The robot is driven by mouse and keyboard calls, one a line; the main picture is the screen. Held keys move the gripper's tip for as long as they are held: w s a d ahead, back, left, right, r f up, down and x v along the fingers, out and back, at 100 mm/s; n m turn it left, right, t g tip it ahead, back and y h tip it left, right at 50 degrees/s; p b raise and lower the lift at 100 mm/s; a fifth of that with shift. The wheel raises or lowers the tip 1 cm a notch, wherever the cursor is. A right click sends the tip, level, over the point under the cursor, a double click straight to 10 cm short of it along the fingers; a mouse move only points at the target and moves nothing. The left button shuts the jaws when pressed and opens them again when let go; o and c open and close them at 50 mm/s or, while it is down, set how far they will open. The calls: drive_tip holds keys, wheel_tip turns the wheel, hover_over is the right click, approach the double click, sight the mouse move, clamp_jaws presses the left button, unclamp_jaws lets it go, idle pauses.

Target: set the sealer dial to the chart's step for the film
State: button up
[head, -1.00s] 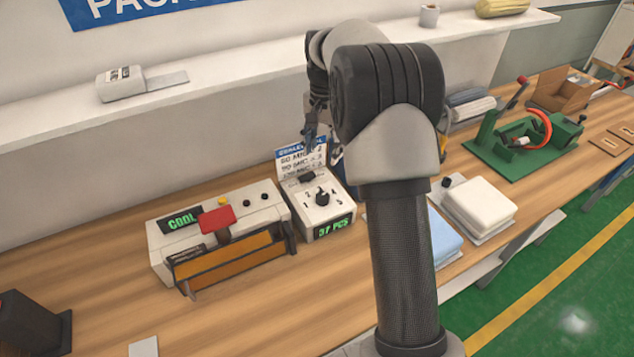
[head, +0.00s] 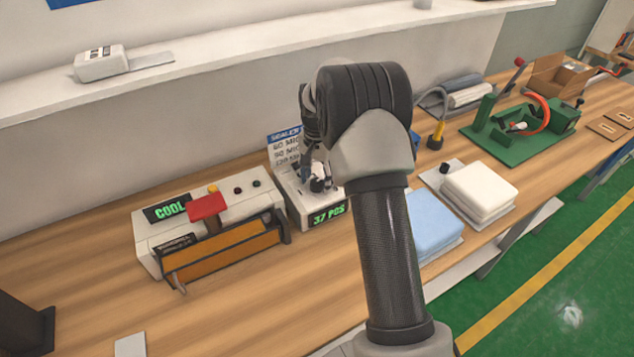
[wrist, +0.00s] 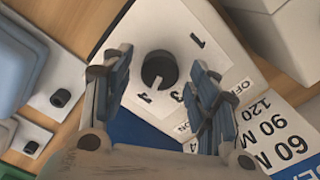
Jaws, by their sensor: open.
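The black sealer dial (wrist: 158,69) sits on a white control box (head: 299,213) showing 37 PCS. Printed numbers ring it; I cannot tell clearly which one it points at. My gripper (wrist: 162,74) is open above the box, one finger on each side of the dial in the wrist view; I cannot tell whether they touch it. In the head view my gripper (head: 314,178) partly covers the dial. The sealer (head: 213,222) shows COOL.
A light blue stack (head: 432,222) and a white stack (head: 480,190) stand right of the box. A green fixture (head: 515,130) with a red ring is farther right. A white wall shelf (head: 230,50) runs behind. The bench front left is mostly clear.

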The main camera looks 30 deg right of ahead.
drive_tip(key=shift+f, duration=0.3)
drive_tip(key=shift+c, duration=0.4)
drive_tip(key=c, duration=1)
drive_tip(key=shift+r+n+p, duration=0.1)
drive_tip(key=shift+n+p, duration=0.3)
drive_tip(key=n+p, duration=0.2)
drive_tip(key=n, duration=0.1)
drive_tip(key=shift+n, duration=0.4)
drive_tip(key=n+p, duration=0.2)
drive_tip(key=n, duration=0.3)
